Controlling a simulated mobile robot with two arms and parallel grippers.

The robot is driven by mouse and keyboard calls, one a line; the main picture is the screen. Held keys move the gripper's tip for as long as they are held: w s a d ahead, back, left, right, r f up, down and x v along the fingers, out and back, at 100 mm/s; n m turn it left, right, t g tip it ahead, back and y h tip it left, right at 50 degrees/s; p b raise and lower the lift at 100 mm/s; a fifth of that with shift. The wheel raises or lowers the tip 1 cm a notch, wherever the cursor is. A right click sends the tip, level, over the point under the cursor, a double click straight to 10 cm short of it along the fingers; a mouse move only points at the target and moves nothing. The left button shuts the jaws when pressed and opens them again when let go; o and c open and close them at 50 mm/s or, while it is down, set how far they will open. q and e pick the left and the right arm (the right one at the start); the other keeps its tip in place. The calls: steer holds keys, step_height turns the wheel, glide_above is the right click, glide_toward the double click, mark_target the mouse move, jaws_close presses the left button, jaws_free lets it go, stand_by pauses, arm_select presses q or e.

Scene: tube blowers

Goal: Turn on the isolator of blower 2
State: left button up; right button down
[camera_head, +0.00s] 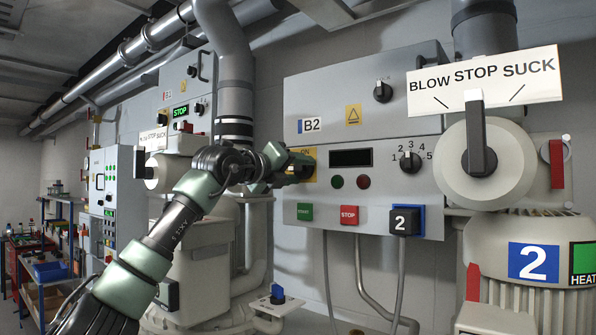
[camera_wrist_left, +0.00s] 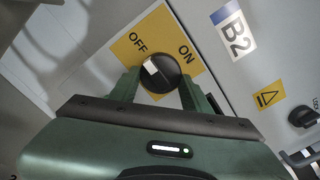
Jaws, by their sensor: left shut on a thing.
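The isolator of blower 2 is a black rotary knob (camera_wrist_left: 162,72) on a yellow plate (camera_wrist_left: 130,45) marked OFF and ON, beside the B2 label (camera_wrist_left: 234,31). A white mark on the knob lies on its OFF side. My left gripper (camera_wrist_left: 160,84) is shut on the knob, one finger on each side. In the head view my left gripper (camera_head: 296,166) reaches the left part of the grey B2 panel (camera_head: 400,100) and hides the knob. Part of the yellow plate (camera_head: 308,153) with ON shows there. My right gripper is not in view.
The B2 panel also holds a dark display (camera_head: 350,157), a numbered dial (camera_head: 410,161), a green START button (camera_head: 305,212) and a red STOP button (camera_head: 349,215). Blower 2 (camera_head: 530,255) and its BLOW STOP SUCK lever (camera_head: 478,135) stand at the right.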

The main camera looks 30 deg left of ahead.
arm_select(q)
steer(key=m+p, duration=0.1)
steer(key=m, duration=0.3)
steer(key=shift+a+m, duration=0.1)
steer(key=shift+m, duration=0.3)
steer(key=m+p, duration=0.1)
steer(key=m, duration=0.3)
steer(key=shift+a+m, duration=0.1)
steer(key=shift+m, duration=0.2)
steer(key=m+p, duration=0.2)
steer(key=m, duration=0.2)
steer(key=shift+a, duration=0.1)
steer(key=shift+m+p, duration=0.9)
steer(key=shift+m, duration=1.2)
steer(key=shift+a+m, duration=0.1)
steer(key=shift+m, duration=0.2)
steer(key=shift+f, duration=0.1)
steer(key=o, duration=1.4)
steer(key=shift+w, duration=0.1)
steer(key=shift+c, duration=0.2)
